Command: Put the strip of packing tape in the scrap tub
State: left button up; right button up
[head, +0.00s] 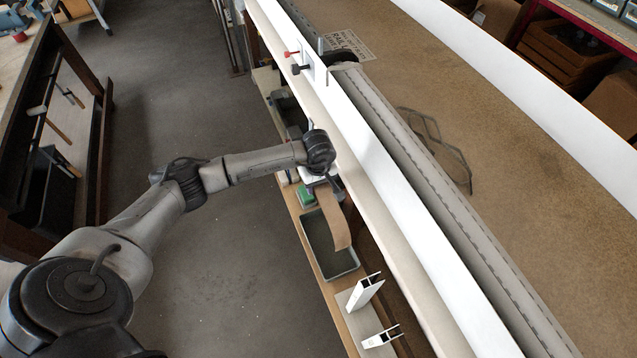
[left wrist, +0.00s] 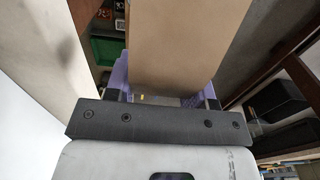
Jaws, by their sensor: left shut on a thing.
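The strip of packing tape (head: 338,222) is a long brown band. My left gripper (head: 325,188) is shut on its upper end, and the strip hangs down with a slight curve. In the left wrist view the strip (left wrist: 188,45) comes out from between the purple-grey fingers (left wrist: 165,92). The scrap tub (head: 317,246) is a dark grey open tray on the low shelf. The strip's lower part overlaps the tub's right side in the head view; I cannot tell whether it touches the rim. My right gripper is not in view.
A green box (head: 305,196) stands just beyond the tub. White profile pieces (head: 362,292) stand on the near side of it. A long white profile (head: 400,195) runs along the bench to the right. The floor (head: 200,110) to the left is clear.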

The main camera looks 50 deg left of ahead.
pick_arm(q)
notch_tip(320, 180, down, 12)
jog(key=b, duration=0.9)
jog(key=shift+f, duration=0.25)
jog(key=o, duration=1)
jog(key=shift+c, duration=0.2)
jog(key=shift+r, duration=0.1)
jog(key=shift+d+r+p, duration=0.1)
jog(key=shift+r+p, duration=1.1)
jog(key=shift+r, duration=5.6)
